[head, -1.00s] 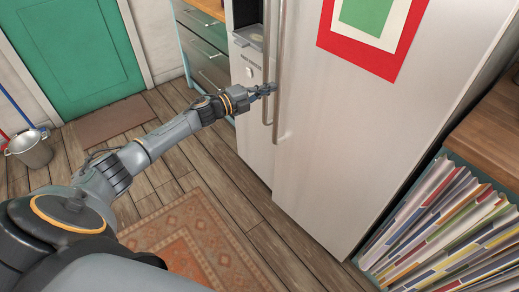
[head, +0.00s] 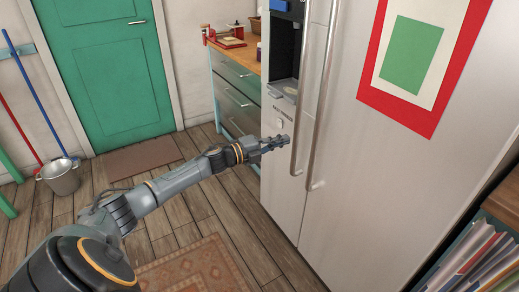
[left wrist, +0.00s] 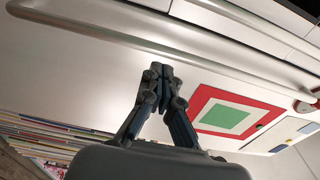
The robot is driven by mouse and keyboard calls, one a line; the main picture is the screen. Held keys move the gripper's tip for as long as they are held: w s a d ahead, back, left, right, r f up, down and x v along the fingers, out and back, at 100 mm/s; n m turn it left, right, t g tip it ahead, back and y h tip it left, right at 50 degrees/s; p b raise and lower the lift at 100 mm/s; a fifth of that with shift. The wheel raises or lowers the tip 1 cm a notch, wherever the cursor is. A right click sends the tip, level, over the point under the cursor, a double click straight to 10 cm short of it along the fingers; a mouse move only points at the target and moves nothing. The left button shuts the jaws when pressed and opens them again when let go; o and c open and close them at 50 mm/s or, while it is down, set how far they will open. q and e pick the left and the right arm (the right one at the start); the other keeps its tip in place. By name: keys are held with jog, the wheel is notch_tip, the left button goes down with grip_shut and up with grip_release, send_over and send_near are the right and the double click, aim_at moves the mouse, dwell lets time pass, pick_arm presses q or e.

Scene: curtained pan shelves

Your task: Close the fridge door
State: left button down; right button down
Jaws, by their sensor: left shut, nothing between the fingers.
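The fridge is tall and pale grey with two side-by-side doors. The left door (head: 284,195) has a dispenser recess, and the right door (head: 350,160) carries a red-framed green picture (head: 412,52). Both doors look flush in the head view, with no visible gap. Two long vertical bar handles (head: 320,110) run near the seam. My left gripper (head: 285,141) is shut and empty, its tips beside the lower part of the left handle; contact cannot be told. In the left wrist view the shut fingers (left wrist: 162,72) point at the pale door surface (left wrist: 85,75). My right gripper is out of view.
A drawer cabinet (head: 235,85) stands left of the fridge. A bucket (head: 60,178) and mops are at the far left by a green door (head: 105,70). A rug (head: 195,270) lies on the wooden floor. A shelf of folders (head: 475,262) is at lower right.

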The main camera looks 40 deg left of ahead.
pick_arm(q)
jog(key=v, duration=0.5)
jog(key=shift+s+a+f+b, duration=0.15)
jog(key=shift+a+b, duration=0.15)
jog(key=shift+a, duration=0.1)
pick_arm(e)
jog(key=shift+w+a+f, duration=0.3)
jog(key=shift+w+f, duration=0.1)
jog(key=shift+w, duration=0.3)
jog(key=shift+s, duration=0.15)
